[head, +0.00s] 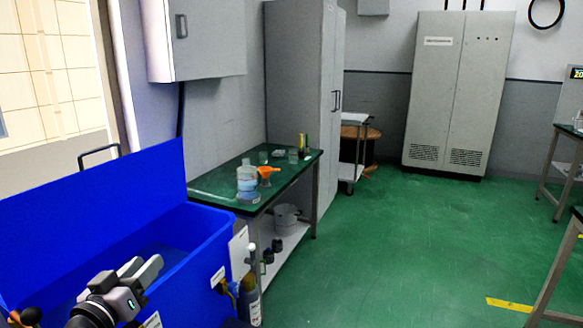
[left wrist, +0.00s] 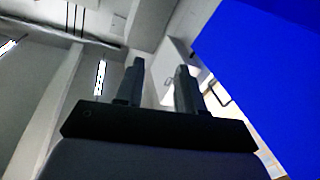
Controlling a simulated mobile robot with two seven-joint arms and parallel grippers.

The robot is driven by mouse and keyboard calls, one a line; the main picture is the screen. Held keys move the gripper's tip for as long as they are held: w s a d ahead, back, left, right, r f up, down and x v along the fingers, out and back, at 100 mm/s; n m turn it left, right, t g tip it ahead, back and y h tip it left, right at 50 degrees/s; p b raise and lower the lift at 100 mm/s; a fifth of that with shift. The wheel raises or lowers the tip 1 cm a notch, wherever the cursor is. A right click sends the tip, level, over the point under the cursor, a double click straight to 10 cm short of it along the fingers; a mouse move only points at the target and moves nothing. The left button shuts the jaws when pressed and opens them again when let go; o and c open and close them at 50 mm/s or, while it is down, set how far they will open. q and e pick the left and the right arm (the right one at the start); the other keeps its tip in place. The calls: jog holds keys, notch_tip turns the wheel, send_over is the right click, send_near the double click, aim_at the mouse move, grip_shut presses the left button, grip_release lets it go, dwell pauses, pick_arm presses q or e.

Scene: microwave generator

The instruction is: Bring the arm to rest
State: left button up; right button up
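My left gripper (head: 145,267) is at the lower left of the head view, over or in front of the open blue bin (head: 196,268); I cannot tell its exact depth. In the left wrist view its two fingers (left wrist: 160,68) stand apart with nothing between them. That view looks upward past the fingers to the ceiling, a grey cabinet and a blue panel (left wrist: 265,70). My right gripper is in neither view.
A green-topped table (head: 215,182) with a bottle, an orange funnel (head: 268,171) and glassware stands beyond the bin. A grey cabinet (head: 295,75) stands behind it. A wall cabinet (head: 215,40) hangs above. Green floor (head: 400,240) is clear to the right.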

pick_arm(q)
jog(key=s+d+f+m+g, duration=0.2)
jog(key=s+d+f+g, duration=0.15)
jog(key=s+f, duration=0.3)
jog(key=s+d+f+m+g, duration=0.1)
jog(key=s+d+f+g, duration=0.1)
jog(key=s+f+g, duration=0.35)
jog(key=s+f+g+y, duration=0.1)
jog(key=s+f+g, duration=0.25)
jog(key=s, duration=0.65)
jog(key=s+f+g+y, duration=0.2)
jog(key=s+f, duration=0.2)
jog(key=s, duration=0.6)
jog(key=w+d+f+t+h, duration=0.2)
jog(key=w+f+t, duration=0.4)
jog(key=f, duration=0.3)
jog(key=shift+w+d+f+m+t, duration=0.15)
jog(key=shift+d+m+t, duration=0.2)
jog(key=shift+t, duration=0.2)
